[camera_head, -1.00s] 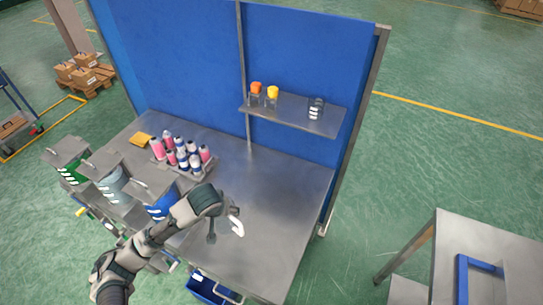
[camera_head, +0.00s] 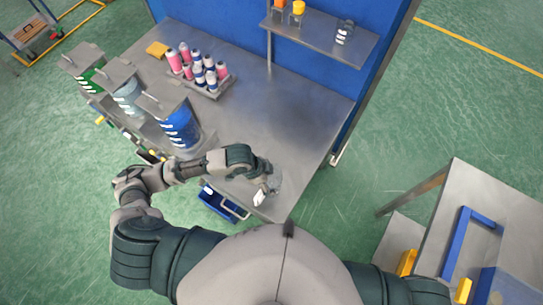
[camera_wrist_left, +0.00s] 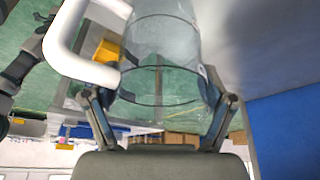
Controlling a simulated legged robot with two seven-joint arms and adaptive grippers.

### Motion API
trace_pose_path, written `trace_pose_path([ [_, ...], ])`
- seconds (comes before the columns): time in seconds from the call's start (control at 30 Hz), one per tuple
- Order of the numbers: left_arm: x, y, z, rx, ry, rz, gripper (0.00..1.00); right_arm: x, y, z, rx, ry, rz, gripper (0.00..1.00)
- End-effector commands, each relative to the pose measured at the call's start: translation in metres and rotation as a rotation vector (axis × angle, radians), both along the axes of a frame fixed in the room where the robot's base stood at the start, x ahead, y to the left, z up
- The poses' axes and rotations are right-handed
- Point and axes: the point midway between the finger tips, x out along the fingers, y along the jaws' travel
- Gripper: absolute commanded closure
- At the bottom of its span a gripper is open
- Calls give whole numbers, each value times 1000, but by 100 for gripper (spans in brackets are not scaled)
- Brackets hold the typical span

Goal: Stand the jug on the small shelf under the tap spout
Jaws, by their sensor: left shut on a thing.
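The clear jug (camera_wrist_left: 165,50) with a white handle (camera_wrist_left: 75,45) fills the upper middle of the left wrist view. My left gripper (camera_wrist_left: 162,115) is shut on its body, one finger at each side. In the head view the jug (camera_head: 275,181) is small and partly covered by my left gripper (camera_head: 265,180), near the bench's front right corner. Three tanks, green (camera_head: 96,79), grey (camera_head: 129,97) and blue (camera_head: 179,128), stand along the bench's left edge. Their tap spouts and small shelves are too small or hidden to make out clearly. My right gripper is not in view.
The steel bench (camera_head: 290,105) is bare in the middle. A tray of several pink and blue cans (camera_head: 197,68) and a yellow item (camera_head: 157,49) are at the back. A wall shelf (camera_head: 330,43) hangs behind. A blue bin (camera_head: 222,204) is below the front edge.

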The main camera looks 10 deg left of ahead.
Motion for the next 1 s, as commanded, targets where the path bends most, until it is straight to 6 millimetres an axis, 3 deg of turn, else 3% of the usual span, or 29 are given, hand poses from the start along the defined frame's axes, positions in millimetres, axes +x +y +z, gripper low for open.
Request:
trace_pose_path([
  [0.2,67,9,-4,2,-1,7,52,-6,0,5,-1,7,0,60],
  [0.4,108,14,-8,1,-1,6,52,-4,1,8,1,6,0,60],
  [0.57,117,16,-11,3,1,4,52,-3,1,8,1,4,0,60],
  [0.83,117,18,-44,3,1,4,52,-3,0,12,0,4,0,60],
  [1.0,117,19,-45,1,-1,4,52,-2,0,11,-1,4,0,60],
])
